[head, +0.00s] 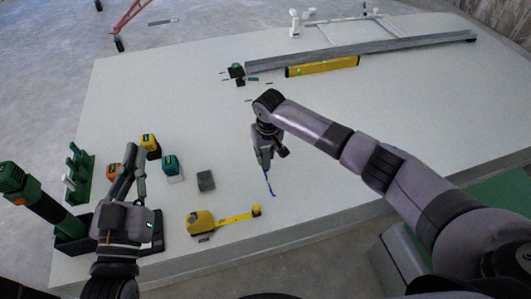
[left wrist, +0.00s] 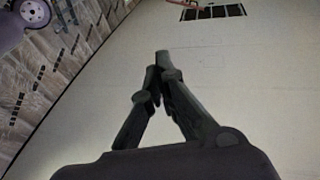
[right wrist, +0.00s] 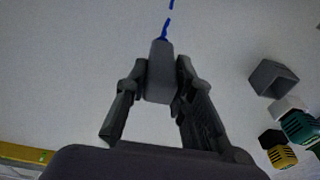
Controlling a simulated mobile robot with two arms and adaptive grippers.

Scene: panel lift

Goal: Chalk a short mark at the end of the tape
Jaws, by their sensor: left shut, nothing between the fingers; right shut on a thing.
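My right gripper (head: 265,163) is shut on a grey stick-like piece (right wrist: 160,72) with a blue tip, apparently the chalk, above the pale panel. A thin broken blue streak (head: 270,186) runs below it and also shows beyond the tip in the right wrist view (right wrist: 170,6); I cannot tell whether it lies on the panel. The yellow tape measure (head: 199,222) lies near the panel's front edge. Its yellow tape (head: 238,217) is pulled out rightward, ending left of and below the streak. My left gripper (head: 134,158) is shut and empty, left of the tape measure.
A grey block (head: 206,180), a teal-and-black item (head: 171,166), a yellow one (head: 150,144) and an orange one (head: 114,171) stand near my left gripper. A green rack (head: 78,170) is at left. A yellow level (head: 322,66) lies beside a long grey bar (head: 360,48) at the back.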

